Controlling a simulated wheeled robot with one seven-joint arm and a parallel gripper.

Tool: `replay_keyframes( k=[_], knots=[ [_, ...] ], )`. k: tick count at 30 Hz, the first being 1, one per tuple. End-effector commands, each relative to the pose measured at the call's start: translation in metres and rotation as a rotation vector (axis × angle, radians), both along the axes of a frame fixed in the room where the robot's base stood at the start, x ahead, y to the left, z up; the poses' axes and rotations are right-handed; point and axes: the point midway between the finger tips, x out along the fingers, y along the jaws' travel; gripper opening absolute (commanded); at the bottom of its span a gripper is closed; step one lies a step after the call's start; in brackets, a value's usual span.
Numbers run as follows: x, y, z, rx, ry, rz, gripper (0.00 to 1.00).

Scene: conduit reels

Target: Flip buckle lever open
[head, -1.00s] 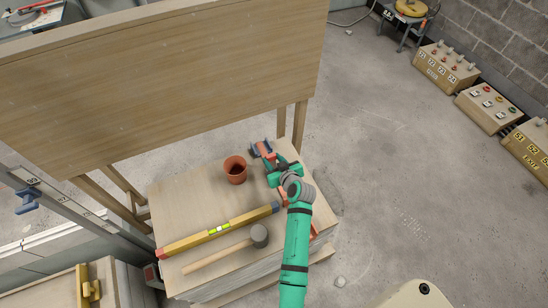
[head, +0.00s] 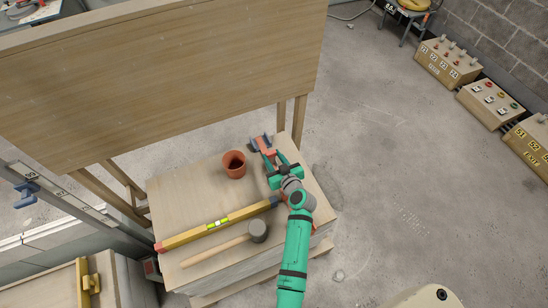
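The buckle (head: 262,145) is a small dark blue and orange piece near the back edge of the wooden work surface, right of the terracotta pot. Its orange part shows between dark sides; the lever's exact angle is too small to tell. My green gripper (head: 274,160) is right at the buckle, on its near side, pointing to the back. The fingers are small and partly merge with the buckle, so I cannot tell whether they grip the lever. An orange piece (head: 315,227) shows beside my forearm at the right edge of the surface.
A terracotta pot (head: 234,164) stands close left of the buckle. A yellow level (head: 215,224) and a mallet (head: 222,248) lie nearer the front. A large upright wooden board (head: 170,75) stands behind. Open floor (head: 410,170) lies to the right.

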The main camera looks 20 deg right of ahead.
Motion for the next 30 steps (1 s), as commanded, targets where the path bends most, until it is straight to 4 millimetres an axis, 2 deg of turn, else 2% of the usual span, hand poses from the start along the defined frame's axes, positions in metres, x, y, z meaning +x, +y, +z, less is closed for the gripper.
replay_keyframes(
  k=[1, 2, 3, 14, 17, 30],
  knots=[
    [0.000, -0.002, 0.001, -0.001, -0.002, -0.004, 0.44],
    [0.000, -0.002, 0.001, -0.001, -0.002, -0.003, 0.51],
    [0.000, -0.002, 0.001, -0.001, -0.002, -0.003, 0.53],
    [-0.005, 0.000, 0.002, 0.000, -0.001, -0.002, 0.53],
    [-0.016, 0.000, 0.006, 0.000, -0.002, -0.002, 0.53],
    [-0.088, 0.002, 0.031, -0.001, -0.001, -0.002, 0.53]
  ],
)
